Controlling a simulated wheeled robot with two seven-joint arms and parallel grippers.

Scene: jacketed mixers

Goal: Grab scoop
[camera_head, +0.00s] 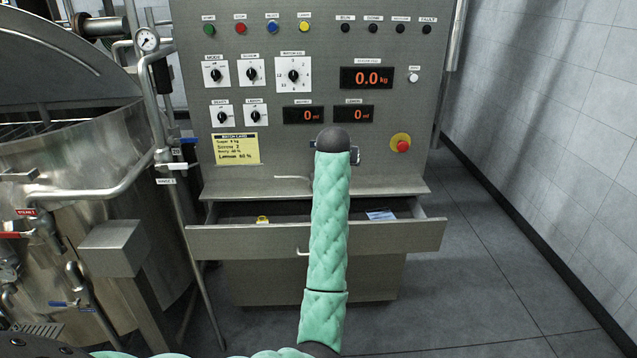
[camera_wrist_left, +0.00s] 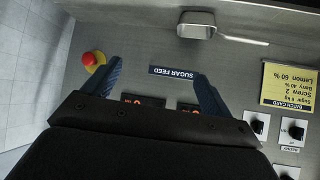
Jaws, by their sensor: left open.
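The metal scoop (camera_wrist_left: 197,26) shows in the left wrist view at the top centre, beside the panel face, its thin handle (camera_wrist_left: 245,41) pointing right. In the head view only the scoop's handle (camera_head: 291,178) shows, just left of my teal arm above the ledge; the bowl is hidden behind the arm. My left gripper (camera_wrist_left: 157,68) is open and empty, its two blue fingers spread in front of the SUGAR FEED label, apart from the scoop. In the head view my arm hides most of this gripper. My right gripper is not in view.
The control panel (camera_head: 270,110) stands ahead, with a red emergency button (camera_head: 402,145) and a yellow batch card (camera_head: 237,149). Below the ledge, a drawer (camera_head: 400,236) stands open with small items inside. A steel mixer (camera_head: 90,190) with pipes stands at left. Floor at right is clear.

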